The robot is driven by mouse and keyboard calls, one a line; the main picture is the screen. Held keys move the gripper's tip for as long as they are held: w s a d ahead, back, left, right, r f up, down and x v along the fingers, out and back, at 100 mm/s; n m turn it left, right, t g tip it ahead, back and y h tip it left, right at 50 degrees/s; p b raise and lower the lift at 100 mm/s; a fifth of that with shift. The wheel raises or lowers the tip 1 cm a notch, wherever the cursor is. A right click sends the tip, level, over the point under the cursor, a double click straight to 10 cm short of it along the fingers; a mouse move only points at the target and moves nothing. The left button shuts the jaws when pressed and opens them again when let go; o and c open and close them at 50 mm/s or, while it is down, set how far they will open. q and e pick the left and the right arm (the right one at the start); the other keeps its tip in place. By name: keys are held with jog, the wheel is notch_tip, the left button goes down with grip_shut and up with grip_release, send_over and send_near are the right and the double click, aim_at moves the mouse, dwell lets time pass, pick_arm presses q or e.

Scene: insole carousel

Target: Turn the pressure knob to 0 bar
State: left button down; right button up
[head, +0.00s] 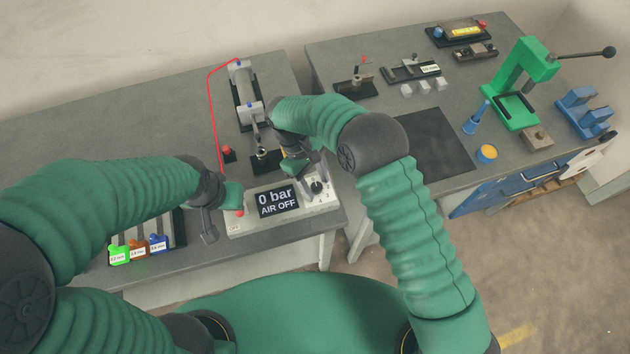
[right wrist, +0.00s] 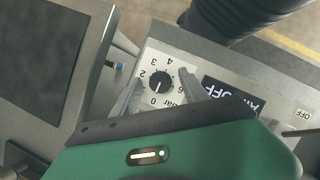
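The pressure knob (head: 316,187) is a black dial on the right part of a pale control box (head: 240,227). The box's display (head: 277,200) reads "0 bar" and "AIR OFF". In the right wrist view, the knob (right wrist: 161,82) sits on a scale with numbers, and its white mark points towards the 0. My right gripper (right wrist: 160,77) is open, with one finger on each side of the knob and gaps between. It also shows in the head view (head: 302,170). My left gripper (head: 209,232) is by the box's left end; its finger opening is unclear.
A cylinder fixture (head: 245,97) with a red hose stands behind the box. Coloured tagged pieces (head: 140,250) lie in a holder to the left. A green press (head: 518,85) and small fixtures stand on the right bench. A dark mat (head: 425,145) there is bare.

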jog(key=shift+r, duration=0.1)
jog(key=b+v, duration=0.1)
jog(key=v, duration=1.5)
jog(key=shift+a+r, duration=0.2)
jog(key=shift+r, duration=0.1)
jog(key=shift+w, duration=0.2)
